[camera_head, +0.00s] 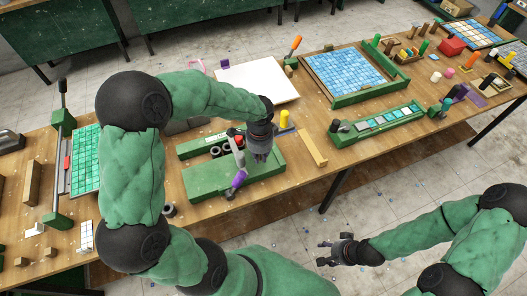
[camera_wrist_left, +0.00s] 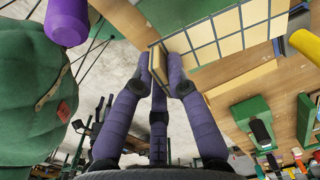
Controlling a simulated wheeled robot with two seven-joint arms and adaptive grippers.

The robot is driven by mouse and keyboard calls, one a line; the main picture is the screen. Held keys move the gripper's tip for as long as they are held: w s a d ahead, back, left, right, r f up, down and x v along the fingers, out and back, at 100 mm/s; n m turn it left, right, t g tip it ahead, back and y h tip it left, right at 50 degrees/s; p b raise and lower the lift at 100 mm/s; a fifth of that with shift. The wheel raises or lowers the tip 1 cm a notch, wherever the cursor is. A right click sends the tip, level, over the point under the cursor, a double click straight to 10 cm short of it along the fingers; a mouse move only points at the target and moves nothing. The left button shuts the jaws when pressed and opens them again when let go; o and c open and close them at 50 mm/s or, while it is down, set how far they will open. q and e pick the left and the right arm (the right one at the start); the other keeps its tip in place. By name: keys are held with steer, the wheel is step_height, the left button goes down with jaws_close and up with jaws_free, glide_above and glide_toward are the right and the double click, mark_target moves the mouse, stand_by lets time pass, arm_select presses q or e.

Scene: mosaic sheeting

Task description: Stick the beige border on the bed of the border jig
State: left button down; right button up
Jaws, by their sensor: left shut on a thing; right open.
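The green border jig (camera_head: 210,183) stands on the bench with a purple-handled lever (camera_head: 237,181) at its front edge. My left gripper (camera_head: 262,154) is over the jig's right part and hides some of the bed. My right gripper (camera_head: 328,250) is open and empty in front of the bench, above the floor.
A yellow cylinder (camera_head: 284,118) stands behind the jig. A wooden bar (camera_head: 313,149) lies right of it. A white board (camera_head: 258,80), a blue tile tray (camera_head: 345,70) and a long green jig (camera_head: 378,124) lie further back and right. A green-tiled frame (camera_head: 86,158) is at left.

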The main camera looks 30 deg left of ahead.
mark_target(261, 173)
arm_select(q)
steer(key=shift+w, duration=0.1)
steer(key=shift+f+b, duration=2.95)
steer(key=shift+f, duration=1.1)
steer(key=shift+f, duration=0.15)
steer(key=c, duration=1.2)
jaws_free()
steer(key=shift+o, duration=0.2)
step_height(261, 173, up, 12)
steer(key=shift+r, duration=0.1)
